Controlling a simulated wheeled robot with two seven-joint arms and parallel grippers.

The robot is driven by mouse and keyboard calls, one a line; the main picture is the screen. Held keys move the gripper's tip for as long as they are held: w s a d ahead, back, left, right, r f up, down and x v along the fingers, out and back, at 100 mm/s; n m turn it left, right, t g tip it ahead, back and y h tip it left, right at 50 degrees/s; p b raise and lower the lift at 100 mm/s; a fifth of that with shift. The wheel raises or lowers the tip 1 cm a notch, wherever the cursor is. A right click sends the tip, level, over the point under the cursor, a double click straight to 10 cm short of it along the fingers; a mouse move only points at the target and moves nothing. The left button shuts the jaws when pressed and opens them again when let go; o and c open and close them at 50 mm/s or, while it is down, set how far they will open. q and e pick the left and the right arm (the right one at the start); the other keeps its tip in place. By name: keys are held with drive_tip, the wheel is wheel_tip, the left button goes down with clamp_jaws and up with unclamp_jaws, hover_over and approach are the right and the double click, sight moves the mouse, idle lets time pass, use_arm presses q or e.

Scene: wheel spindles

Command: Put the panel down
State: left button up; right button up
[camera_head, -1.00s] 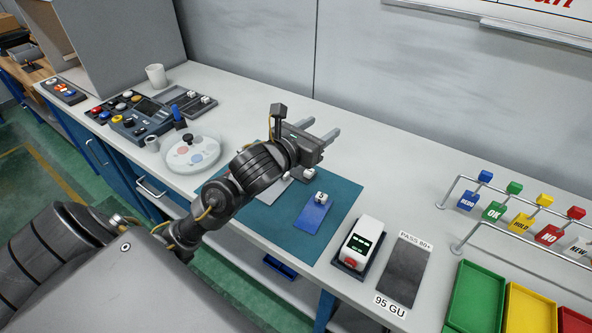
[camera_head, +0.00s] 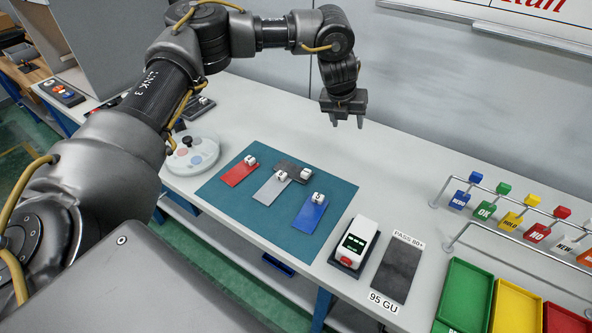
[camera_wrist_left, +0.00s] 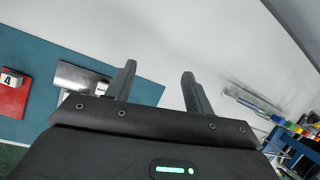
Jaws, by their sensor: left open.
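My left gripper (camera_head: 347,121) is open and empty, pointing down above the bench beyond the mat's far right side. In the left wrist view the open fingers (camera_wrist_left: 160,90) have nothing between them. The red panel (camera_wrist_left: 11,98) and the mat (camera_wrist_left: 42,62) show at left there. My right gripper is not in view.
A white gauge (camera_head: 354,242) and a dark test plate (camera_head: 397,272) stand right of the mat. A tag rack (camera_head: 490,212) and coloured trays (camera_head: 463,297) are farther right. A round white dish (camera_head: 190,156) is left. The bench behind the mat is clear.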

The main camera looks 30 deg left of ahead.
use_arm(q)
drive_tip(key=s+a+f+n+g+y, duration=0.1)
drive_tip(key=s+a+f+n+g, duration=0.35)
drive_tip(key=a+n, duration=0.3)
drive_tip(key=n+g, duration=0.1)
drive_tip(key=n, duration=0.7)
hover_over(305, 171)
drive_tip(key=shift+w+f, duration=0.2)
drive_tip(key=shift+f, duration=1.05)
drive_tip(key=shift+w+f, duration=0.15)
drive_tip(key=shift+f, duration=1.05)
drive_tip(key=shift+s+f+p, duration=0.15)
drive_tip(key=shift+f+p, duration=0.1)
drive_tip(key=shift+f, duration=1.05)
drive_tip(key=shift+s+f+p, duration=0.1)
drive_tip(key=shift+f+p, duration=0.15)
drive_tip(key=shift+f, duration=1.05)
drive_tip(key=shift+d, duration=0.1)
drive_tip(key=shift+c, duration=0.3)
clamp_jaws()
drive_tip(key=shift+r, duration=0.15)
